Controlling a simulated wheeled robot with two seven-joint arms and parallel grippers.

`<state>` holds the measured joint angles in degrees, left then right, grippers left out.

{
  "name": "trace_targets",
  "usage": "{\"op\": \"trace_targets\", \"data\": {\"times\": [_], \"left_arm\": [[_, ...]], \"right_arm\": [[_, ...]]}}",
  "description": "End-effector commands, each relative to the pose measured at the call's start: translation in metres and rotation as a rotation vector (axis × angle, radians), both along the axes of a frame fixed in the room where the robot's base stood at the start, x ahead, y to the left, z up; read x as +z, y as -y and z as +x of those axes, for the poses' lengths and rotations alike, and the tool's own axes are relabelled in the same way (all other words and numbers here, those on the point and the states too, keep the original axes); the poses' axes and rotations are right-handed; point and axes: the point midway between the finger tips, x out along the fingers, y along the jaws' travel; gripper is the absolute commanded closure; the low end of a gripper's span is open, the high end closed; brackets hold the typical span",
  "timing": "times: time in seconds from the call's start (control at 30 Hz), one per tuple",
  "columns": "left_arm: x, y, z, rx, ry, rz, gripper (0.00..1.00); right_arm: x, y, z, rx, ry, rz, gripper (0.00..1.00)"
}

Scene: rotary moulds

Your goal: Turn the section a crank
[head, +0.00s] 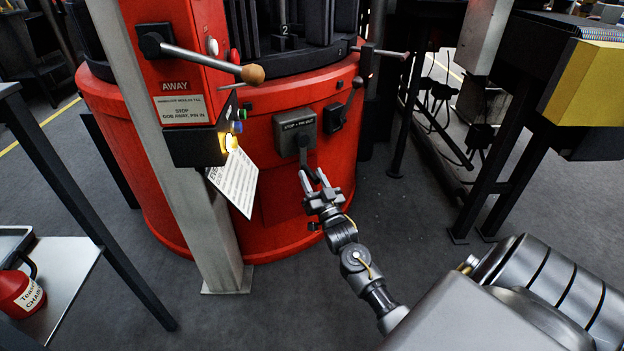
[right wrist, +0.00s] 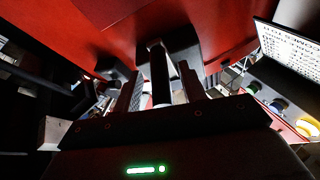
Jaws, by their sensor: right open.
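No crank carries a readable "section a" label. A grey box marked "STOP + PIN OUT" (head: 296,126) sits on the red drum, with a dark handle (head: 303,153) hanging below it. My right gripper (head: 312,174) is open just below this handle. In the right wrist view a dark bar (right wrist: 158,72) with a pale end stands between the two open fingers, with no clear contact. A lever with a wooden knob (head: 252,74) is on the red panel, upper left. A smaller dark crank (head: 354,92) is on the drum to the right of the box. My left gripper is out of view.
A grey post (head: 165,130) stands in front of the red drum (head: 130,160). A white printed card (head: 235,183) and lit buttons (head: 231,140) are left of the box. A black stand with a yellow block (head: 590,95) is at right. Floor between is clear.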

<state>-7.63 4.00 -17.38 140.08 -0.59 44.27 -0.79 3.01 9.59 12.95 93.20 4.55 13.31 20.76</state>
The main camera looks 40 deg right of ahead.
Motion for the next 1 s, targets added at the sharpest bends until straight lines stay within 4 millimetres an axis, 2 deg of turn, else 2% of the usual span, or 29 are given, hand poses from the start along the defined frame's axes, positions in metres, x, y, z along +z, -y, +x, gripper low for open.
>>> {"op": "trace_targets", "data": {"times": [0.37, 0.7, 1.0], "left_arm": [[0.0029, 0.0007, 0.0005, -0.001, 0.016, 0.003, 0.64], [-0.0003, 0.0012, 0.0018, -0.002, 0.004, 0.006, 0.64], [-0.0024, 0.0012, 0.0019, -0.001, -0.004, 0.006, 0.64]], "right_arm": [[0.003, 0.0016, 0.0065, 0.0, -0.001, 0.0, 0.59], [0.0029, 0.0017, 0.0061, 0.0, -0.001, 0.0, 1.0], [0.0028, 0.0006, 0.0073, 0.003, -0.001, -0.005, 1.0]]}}
